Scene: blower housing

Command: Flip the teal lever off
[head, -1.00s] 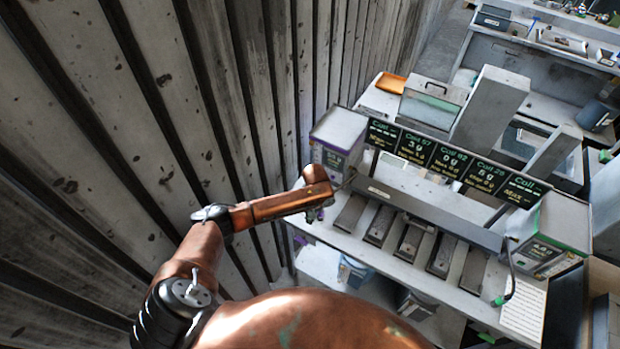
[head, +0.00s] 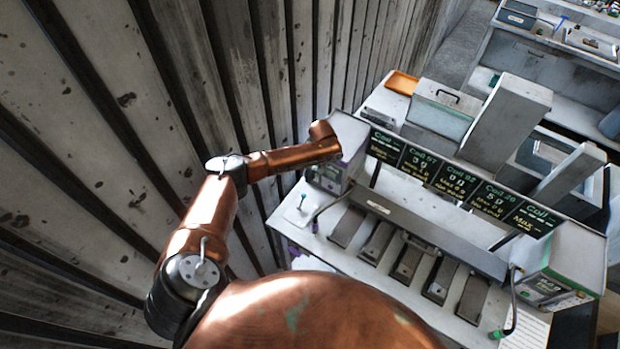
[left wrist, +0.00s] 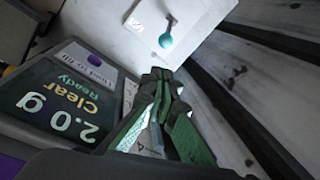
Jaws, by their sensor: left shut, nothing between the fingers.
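The teal lever (left wrist: 166,40) is a short dark stem with a round teal knob on a white plate (left wrist: 188,15) in the left wrist view. In the head view the lever (head: 302,199) stands small near the left end of the bench. My left gripper (left wrist: 162,75) is shut and empty, with its green-padded fingers together. Its tips point toward the plate and appear just short of the knob, with a gap in the picture. In the head view the fingers are hidden behind my wrist. My right gripper is not in view.
A box with a "2.0 g Clear Ready" display (left wrist: 55,105) stands close beside the left fingers. A purple-tipped handle (head: 314,226) is near the plate, and a green-tipped handle (head: 497,334) is at the far right. A ribbed wall (head: 110,130) lies left of the arm.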

